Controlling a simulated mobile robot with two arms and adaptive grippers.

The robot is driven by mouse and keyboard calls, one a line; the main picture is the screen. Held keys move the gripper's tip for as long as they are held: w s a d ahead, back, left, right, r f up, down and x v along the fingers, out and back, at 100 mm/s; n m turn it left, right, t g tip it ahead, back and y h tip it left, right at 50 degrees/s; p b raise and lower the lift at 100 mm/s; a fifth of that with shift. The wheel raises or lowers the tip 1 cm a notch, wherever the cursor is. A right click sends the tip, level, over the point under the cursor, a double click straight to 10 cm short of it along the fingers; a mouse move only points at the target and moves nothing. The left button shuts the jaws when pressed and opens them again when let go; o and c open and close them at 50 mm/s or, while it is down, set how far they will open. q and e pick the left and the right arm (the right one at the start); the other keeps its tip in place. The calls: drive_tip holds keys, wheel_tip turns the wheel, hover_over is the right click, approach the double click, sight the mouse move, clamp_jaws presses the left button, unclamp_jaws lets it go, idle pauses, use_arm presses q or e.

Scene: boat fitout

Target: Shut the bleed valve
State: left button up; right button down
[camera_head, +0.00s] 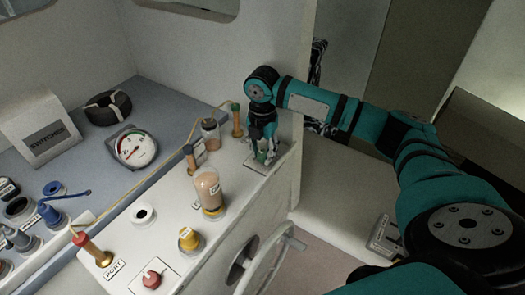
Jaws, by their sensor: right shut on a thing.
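My right gripper (263,150) points down at the far right end of the white console (245,190). It is shut on a green knob (262,157), which stands on a small pale plate and is partly hidden by the fingers. A yellow knob (189,240) and a red knob (152,279) stand nearer on the same console. No label that reads as bleed valve is legible, so I cannot tell from markings which knob it is. My left gripper is not in view.
Close to the right gripper stand a wooden handle with a green top (237,122) and a small jar (211,135). A brown-filled clear cylinder (208,187) stands nearer. A gauge (135,148) lies on the left worktop. A handwheel (275,262) is on the console's front.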

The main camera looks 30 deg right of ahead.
sight(262, 154)
drive_tip(key=shift+r+n, duration=0.1)
drive_tip(key=shift+n, duration=1.2)
drive_tip(key=c, duration=1)
unclamp_jaws()
wheel_tip(262, 154, up, 12)
drive_tip(key=shift+f, duration=0.1)
